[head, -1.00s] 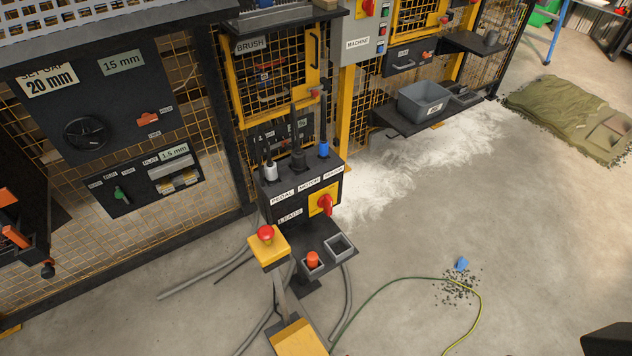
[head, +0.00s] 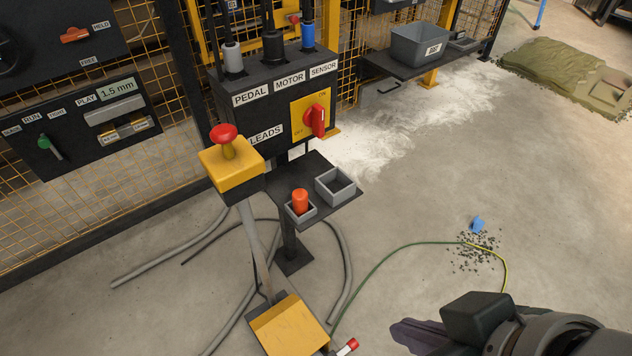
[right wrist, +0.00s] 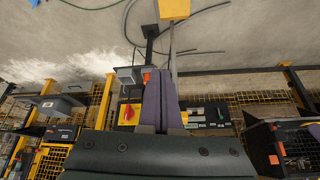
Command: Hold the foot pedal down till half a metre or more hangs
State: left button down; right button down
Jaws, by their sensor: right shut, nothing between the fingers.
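The foot pedal (head: 289,327) is a yellow plate in a dark frame on the floor, at the bottom of the head view. It also shows at the top of the right wrist view (right wrist: 174,8). A grey post rises from it to a yellow box (head: 232,163) with a red mushroom button (head: 223,133). My right gripper (head: 408,335) is at the lower right of the head view, to the right of the pedal and apart from it. Its purple fingers (right wrist: 162,92) are shut with nothing between them. My left gripper is not in view. No hanging turf shows.
A black control box (head: 265,95) labelled PEDAL, MOTOR, SENSOR and LEADS has a red switch (head: 318,120). A small shelf holds an orange plug (head: 300,201) and a grey tray (head: 335,187). Hoses and a green cable (head: 385,262) lie on the floor.

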jog(key=w+a+f+n+b, duration=0.1)
jog(key=a+f+b, duration=0.1)
jog(key=f+b, duration=2)
jog(key=w+a+f+n+y+b, duration=0.1)
jog(key=a+f+b, duration=0.2)
jog(key=f+b, duration=2)
notch_tip(320, 180, down, 8)
jog(key=shift+a+f+n+t+y+b, duration=0.15)
jog(key=shift+a+n+t+y+b, duration=0.15)
jog(key=shift+w, duration=0.1)
jog(key=b+x, duration=1)
jog(key=shift+f, duration=0.35)
notch_tip(320, 180, down, 2)
jog(key=shift+f+b, duration=0.1)
jog(key=shift+b, duration=1)
jog(key=shift+s+d+f+b, duration=0.2)
jog(key=shift+s+f+b, duration=0.1)
jog(key=shift+f+b, duration=0.3)
jog(key=shift+r, duration=0.1)
